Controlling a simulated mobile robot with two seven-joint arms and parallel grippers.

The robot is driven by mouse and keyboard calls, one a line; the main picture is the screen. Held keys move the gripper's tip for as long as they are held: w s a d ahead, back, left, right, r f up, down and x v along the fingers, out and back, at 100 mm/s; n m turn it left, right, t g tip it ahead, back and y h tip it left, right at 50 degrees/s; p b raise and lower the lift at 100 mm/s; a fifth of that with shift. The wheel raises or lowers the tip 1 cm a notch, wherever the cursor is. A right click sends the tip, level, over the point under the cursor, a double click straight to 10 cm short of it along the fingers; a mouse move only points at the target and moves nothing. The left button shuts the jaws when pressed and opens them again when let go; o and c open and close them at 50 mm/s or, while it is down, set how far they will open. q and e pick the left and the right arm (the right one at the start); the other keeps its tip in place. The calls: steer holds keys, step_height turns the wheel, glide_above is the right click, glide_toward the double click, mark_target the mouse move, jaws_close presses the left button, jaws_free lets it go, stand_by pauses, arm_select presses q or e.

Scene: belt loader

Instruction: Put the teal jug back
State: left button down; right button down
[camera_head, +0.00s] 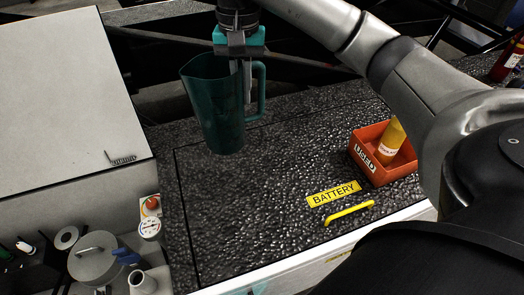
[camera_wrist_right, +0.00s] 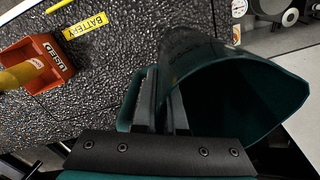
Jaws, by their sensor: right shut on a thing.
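The teal jug (camera_head: 212,108) hangs in my right gripper (camera_head: 243,82) above the dark textured deck in the head view. It is close to upright, slightly tilted, with its handle on the right side. The right gripper points down and is shut on the jug, with its fingers at the jug's wall near the handle. In the right wrist view the jug (camera_wrist_right: 240,85) shows its wide open mouth, and the gripper (camera_wrist_right: 165,115) fingers lie against its side. The inside of the jug is dark. My left gripper is not seen.
An orange bin (camera_head: 375,165) marked USED holds a yellow bottle (camera_head: 392,138) on the deck's right. A yellow BATTERY label (camera_head: 333,193) and yellow handle (camera_head: 349,213) are near the front edge. A grey housing (camera_head: 70,100) stands left. The deck (camera_head: 250,210) below the jug is clear.

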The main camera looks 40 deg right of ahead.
step_height(320, 180, down, 20)
steer(key=d+b, duration=0.1)
steer(key=shift+d+m, duration=0.3)
steer(key=shift+s, duration=0.1)
steer(key=shift+b, duration=0.3)
steer(key=c, duration=1.4)
jaws_free()
steer(key=shift+f, duration=0.1)
steer(key=o, duration=0.4)
